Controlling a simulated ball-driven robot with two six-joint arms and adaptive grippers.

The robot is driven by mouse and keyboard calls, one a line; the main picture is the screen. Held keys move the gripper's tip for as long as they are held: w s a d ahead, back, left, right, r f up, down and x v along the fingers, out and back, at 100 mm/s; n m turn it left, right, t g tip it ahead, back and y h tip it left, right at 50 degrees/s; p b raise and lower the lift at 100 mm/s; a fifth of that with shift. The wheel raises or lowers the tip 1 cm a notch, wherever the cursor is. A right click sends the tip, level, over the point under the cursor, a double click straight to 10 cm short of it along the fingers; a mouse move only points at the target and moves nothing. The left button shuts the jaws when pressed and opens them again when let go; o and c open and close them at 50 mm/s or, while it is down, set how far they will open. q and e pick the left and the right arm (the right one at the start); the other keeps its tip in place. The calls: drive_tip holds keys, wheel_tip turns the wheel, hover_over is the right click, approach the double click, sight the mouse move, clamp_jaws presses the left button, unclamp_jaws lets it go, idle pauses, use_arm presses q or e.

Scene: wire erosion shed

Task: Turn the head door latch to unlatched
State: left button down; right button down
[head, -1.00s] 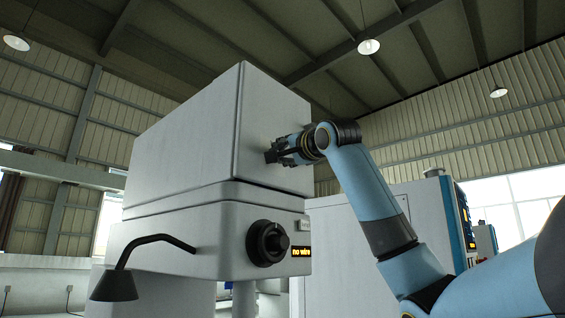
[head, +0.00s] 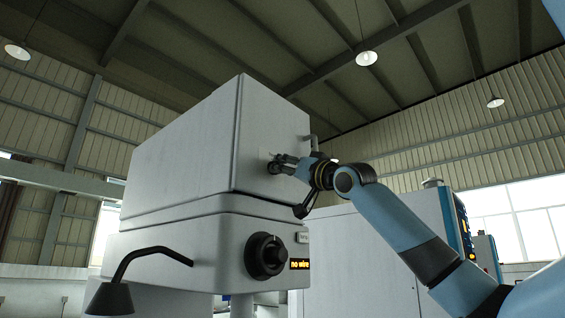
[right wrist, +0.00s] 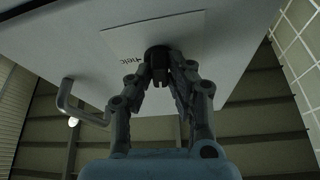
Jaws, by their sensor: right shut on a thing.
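The head door latch (head: 272,167) is a small dark fitting on the right-hand face of the pale grey machine head (head: 190,150). In the right wrist view the latch (right wrist: 158,62) is a dark knob with a short bar between the fingertips, in front of a pale label plate. My right gripper (head: 280,164) is closed on it, with one finger on each side in the right wrist view (right wrist: 160,82). The fingers partly cover the latch, and its exact turn angle is hard to tell. My left gripper is not in view.
A bent grey door handle (right wrist: 80,108) stands out beside the latch. Below the head are a black rotary knob (head: 267,256) and a lit "no wire" display (head: 300,264). A black lamp on a bent arm (head: 112,298) is at the lower left. A grey cabinet (head: 350,250) stands behind my right arm.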

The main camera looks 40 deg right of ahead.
drive_tip(key=shift+d+n+y+p, duration=0.1)
drive_tip(key=shift+n+y+p, duration=0.7)
drive_tip(key=shift+n, duration=0.6)
drive_tip(key=shift+f, duration=0.1)
drive_tip(key=c, duration=1.3)
unclamp_jaws()
drive_tip(key=shift+o, duration=0.2)
wheel_tip(320, 180, up, 10)
drive_tip(key=shift+r, duration=0.1)
